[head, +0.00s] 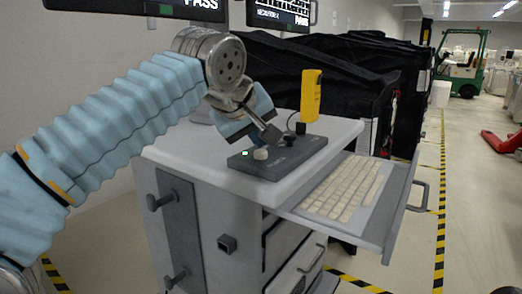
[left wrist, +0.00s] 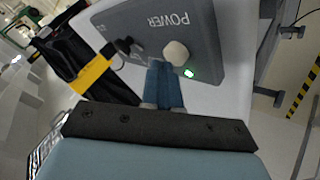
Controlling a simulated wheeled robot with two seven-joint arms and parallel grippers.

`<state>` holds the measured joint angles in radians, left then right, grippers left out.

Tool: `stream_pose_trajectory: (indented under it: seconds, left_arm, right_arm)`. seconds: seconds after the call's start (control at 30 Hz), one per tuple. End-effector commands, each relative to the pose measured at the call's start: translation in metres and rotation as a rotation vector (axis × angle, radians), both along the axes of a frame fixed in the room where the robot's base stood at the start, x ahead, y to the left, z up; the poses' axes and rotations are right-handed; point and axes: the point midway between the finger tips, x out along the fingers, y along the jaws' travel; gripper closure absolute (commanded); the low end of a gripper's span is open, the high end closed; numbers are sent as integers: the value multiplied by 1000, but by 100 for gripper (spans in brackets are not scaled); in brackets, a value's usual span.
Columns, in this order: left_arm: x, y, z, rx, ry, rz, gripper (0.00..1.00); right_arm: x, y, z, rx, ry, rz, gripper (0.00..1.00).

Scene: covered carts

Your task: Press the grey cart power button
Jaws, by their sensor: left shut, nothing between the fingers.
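The power button is a round, cream-white cap (head: 261,154) on a dark grey control panel (head: 284,160) on top of the grey cart (head: 170,152). A small lit green light (head: 245,153) sits beside it. My left gripper (head: 272,135) is shut and empty, its tips pointing down at the panel just behind the button. In the left wrist view the shut blue fingers (left wrist: 164,82) end close beside the button (left wrist: 176,55), near the "POWER" lettering. I cannot tell whether the tips touch the panel. My right gripper is not in view.
A yellow handheld device (head: 310,96) stands upright behind the panel. A keyboard (head: 346,187) lies on a pulled-out tray at the right. Black-covered carts (head: 345,85) stand behind. A green forklift (head: 465,62) is far back, and the aisle floor at right is mostly clear.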

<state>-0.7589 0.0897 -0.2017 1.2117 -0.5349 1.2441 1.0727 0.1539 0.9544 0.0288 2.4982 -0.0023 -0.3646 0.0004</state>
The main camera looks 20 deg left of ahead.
Motion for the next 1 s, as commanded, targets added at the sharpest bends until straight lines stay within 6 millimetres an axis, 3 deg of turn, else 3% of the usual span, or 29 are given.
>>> stream_pose_trajectory:
  seconds: [0.6, 1.0]
  left_arm:
    - [0, 0, -10, 0, 0, 0, 100]
    - [0, 0, -6, 1, 2, 1, 100]
  right_arm:
    - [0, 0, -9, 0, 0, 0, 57]
    - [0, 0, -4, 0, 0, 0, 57]
